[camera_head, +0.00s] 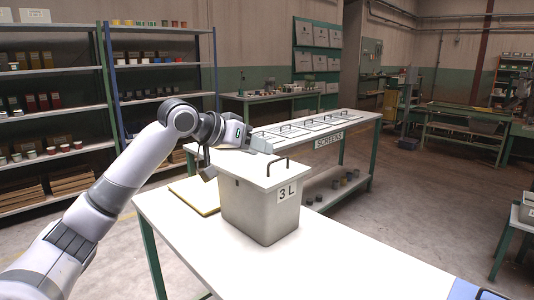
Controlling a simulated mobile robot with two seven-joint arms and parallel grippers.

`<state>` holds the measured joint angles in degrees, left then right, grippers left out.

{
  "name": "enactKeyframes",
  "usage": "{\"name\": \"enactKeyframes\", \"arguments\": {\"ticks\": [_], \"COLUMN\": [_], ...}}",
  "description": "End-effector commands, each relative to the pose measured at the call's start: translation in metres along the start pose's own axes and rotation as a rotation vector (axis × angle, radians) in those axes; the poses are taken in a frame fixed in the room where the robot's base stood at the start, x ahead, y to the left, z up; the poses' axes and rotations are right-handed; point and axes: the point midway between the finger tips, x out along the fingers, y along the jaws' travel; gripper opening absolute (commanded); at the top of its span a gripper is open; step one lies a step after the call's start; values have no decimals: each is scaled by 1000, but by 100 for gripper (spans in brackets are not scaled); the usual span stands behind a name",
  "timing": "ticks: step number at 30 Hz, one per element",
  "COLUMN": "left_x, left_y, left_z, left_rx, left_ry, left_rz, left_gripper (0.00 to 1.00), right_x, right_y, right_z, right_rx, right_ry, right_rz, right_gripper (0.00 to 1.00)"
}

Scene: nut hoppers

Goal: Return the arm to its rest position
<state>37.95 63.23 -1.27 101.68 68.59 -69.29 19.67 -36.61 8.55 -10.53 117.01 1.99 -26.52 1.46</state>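My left arm reaches in from the left. Its gripper (261,144) shows above the back edge of a grey bin labelled "3 L" (250,208). The fingers are small and seen from the side, so I cannot tell whether they are open or shut. The bin stands on the white table and has a pale lid (248,166) with a dark handle (277,165). The gripper appears apart from this handle. My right gripper is not in view.
A yellowish board (196,196) lies left of the bin on the white table (335,262). The table's front is mostly clear, with a blue patch (464,289) at lower right. Behind stands a bench with a row of lidded hoppers (312,126) and a "SCREENS" sign (328,140).

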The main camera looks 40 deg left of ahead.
Motion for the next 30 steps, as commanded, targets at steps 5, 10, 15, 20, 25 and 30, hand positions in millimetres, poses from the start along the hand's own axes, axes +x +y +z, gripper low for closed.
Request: {"name": "enactKeyframes", "arguments": {"ticks": [5, 10, 15, 20, 25, 30], "left_x": [-9, -9, -9, -10, -21, -38], "left_y": [0, 1, 1, 1, 7, 16], "left_z": [1, 0, 0, -2, -22, -53], "left_rx": [0, 0, 0, 0, 0, 0], "left_ry": [-2, -2, -1, -1, 0, -1], "left_rz": [0, 1, 1, 1, 1, 1], "left_gripper": [37, 37, 37, 37, 37, 37], "right_x": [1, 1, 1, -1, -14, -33], "right_y": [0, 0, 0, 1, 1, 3], "right_z": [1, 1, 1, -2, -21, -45], "right_rx": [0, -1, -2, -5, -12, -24], "right_ry": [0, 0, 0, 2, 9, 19], "right_rz": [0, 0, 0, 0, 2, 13], "right_gripper": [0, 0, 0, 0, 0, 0]}}
